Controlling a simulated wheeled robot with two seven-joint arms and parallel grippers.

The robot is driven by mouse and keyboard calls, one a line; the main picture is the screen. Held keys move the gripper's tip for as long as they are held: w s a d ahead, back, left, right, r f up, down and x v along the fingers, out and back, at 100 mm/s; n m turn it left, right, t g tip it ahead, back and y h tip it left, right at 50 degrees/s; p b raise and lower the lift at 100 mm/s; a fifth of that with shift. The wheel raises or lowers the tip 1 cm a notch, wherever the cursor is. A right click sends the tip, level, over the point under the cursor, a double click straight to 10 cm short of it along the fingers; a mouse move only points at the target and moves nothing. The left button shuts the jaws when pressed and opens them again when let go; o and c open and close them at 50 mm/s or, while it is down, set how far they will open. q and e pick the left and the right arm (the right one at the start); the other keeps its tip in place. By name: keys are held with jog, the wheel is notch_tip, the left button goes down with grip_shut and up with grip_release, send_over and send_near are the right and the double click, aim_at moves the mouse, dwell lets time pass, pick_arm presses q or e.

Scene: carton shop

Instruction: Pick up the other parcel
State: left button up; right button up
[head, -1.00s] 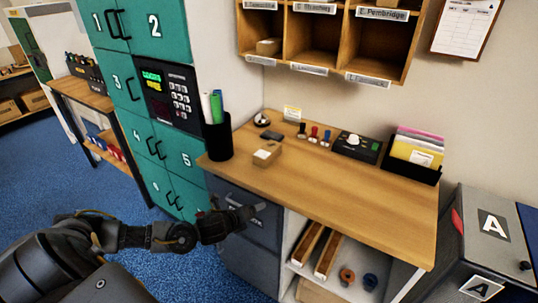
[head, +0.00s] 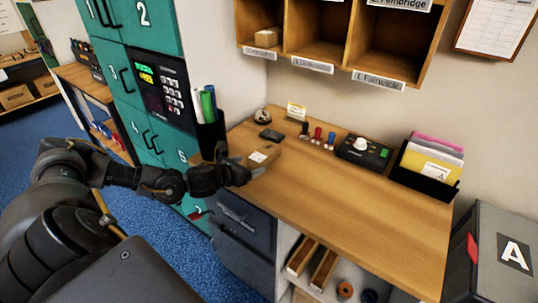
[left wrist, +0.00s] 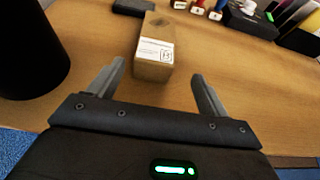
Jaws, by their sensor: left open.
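A small brown parcel (head: 261,157) with a white label lies on the wooden counter, near its left end. It also shows in the left wrist view (left wrist: 155,50), where its label bears a boxed letter. My left gripper (head: 243,172) is open at the counter's front edge. In the left wrist view its two fingers (left wrist: 157,80) point at the parcel, with the parcel's near end lying between and just ahead of the fingertips. No grip on it shows. Another small parcel (head: 266,38) sits in the left pigeonhole on the wall. My right gripper is not in view.
A black pen cup (head: 209,135) stands close to the left of the gripper; it is the dark cylinder (left wrist: 30,45) in the wrist view. A dark pad (head: 272,135), stamps (head: 317,136) and a black device (head: 362,151) stand behind. The counter's right front (head: 370,215) is clear.

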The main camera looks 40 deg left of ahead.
aim_at(254, 161)
pick_arm(q)
jog(key=w, duration=0.1)
jog(key=w+f, duration=0.1)
jog(key=w+a+p, duration=0.1)
jog(key=shift+w+f, duration=0.2)
jog(key=shift+f, duration=0.15)
jog(key=shift+w+d+f, duration=0.1)
jog(key=shift+w, duration=0.15)
jog(key=shift+w+p, duration=0.15)
jog(key=shift+p, duration=0.2)
jog(key=shift+w+p, duration=0.35)
jog(key=shift+w, duration=0.05)
jog(key=p+x, duration=0.1)
jog(key=x, duration=0.3)
jog(key=shift+f, duration=0.2)
jog(key=shift+s, duration=0.1)
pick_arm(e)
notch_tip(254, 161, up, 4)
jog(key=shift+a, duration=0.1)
pick_arm(q)
jog(key=c, duration=1.2)
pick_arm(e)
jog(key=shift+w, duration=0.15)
